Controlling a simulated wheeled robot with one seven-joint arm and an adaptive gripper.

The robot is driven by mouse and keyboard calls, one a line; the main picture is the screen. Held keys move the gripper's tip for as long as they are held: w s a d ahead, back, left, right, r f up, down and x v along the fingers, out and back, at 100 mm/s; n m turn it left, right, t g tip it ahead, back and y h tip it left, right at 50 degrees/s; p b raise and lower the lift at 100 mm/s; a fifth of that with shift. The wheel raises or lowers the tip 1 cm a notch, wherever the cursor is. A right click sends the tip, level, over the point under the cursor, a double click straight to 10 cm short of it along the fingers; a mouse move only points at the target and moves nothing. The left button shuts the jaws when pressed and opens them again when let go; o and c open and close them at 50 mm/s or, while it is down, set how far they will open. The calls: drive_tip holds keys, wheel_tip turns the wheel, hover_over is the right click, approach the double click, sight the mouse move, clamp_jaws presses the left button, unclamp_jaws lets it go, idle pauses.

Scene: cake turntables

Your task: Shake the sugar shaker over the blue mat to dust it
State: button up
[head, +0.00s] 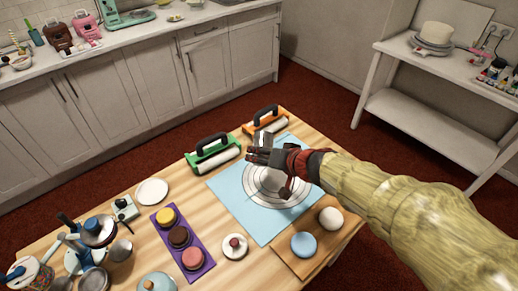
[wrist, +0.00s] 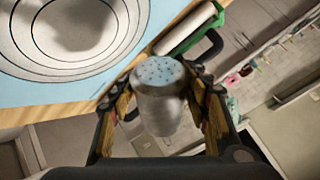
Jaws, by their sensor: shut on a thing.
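The blue mat (head: 226,190) lies flat on the wooden table and has printed concentric circles. Part of the mat (wrist: 16,88) fills the upper left of the wrist view, with a dark shadow on the circles. My gripper (head: 264,156) is above the mat's upper part. In the wrist view, my gripper (wrist: 165,92) is shut on the grey-white sugar shaker (wrist: 160,112), one finger on each side. The shaker's speckled, pierced top faces the wrist camera. In the head view, the shaker (head: 262,139) is mostly hidden by my fingers. No falling sugar is visible.
A purple tray (head: 185,245) of coloured cakes stands left. A wooden board (head: 305,262) holds a blue and a white ball at the front right. A white plate (head: 152,191) is farther left.

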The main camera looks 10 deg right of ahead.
drive_tip(key=w+d+f, duration=0.1)
drive_tip(key=w+d, duration=0.2)
drive_tip(key=d, duration=0.3)
drive_tip(key=shift+w, duration=0.3)
